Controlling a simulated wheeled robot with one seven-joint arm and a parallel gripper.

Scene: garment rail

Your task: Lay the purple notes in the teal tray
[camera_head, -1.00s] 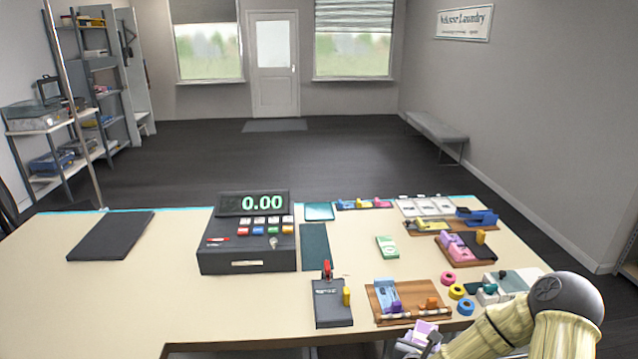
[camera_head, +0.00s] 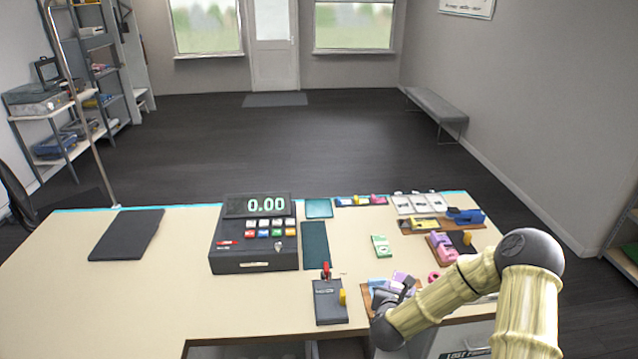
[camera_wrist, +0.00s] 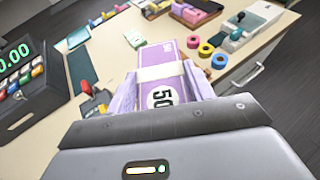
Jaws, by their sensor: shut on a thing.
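The purple notes are a banded bundle with a pale strap and a printed "50" in the wrist view (camera_wrist: 160,62). My gripper (camera_wrist: 163,88) is shut on the bundle, one finger along each side. In the head view, my gripper (camera_head: 398,288) holds the purple notes (camera_head: 402,278) over the counter's front right part, near the wooden board. A small square teal tray (camera_head: 319,208) lies at the counter's back edge, right of the register, and looks empty. It also shows in the wrist view (camera_wrist: 78,37). The notes are well apart from it.
The cash register (camera_head: 253,235) stands left of a dark teal mat (camera_head: 315,246). Green notes (camera_head: 381,246) lie between the mat and the stapler boards. A dark card device (camera_head: 329,302) stands at the front. The counter's left part is mostly clear.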

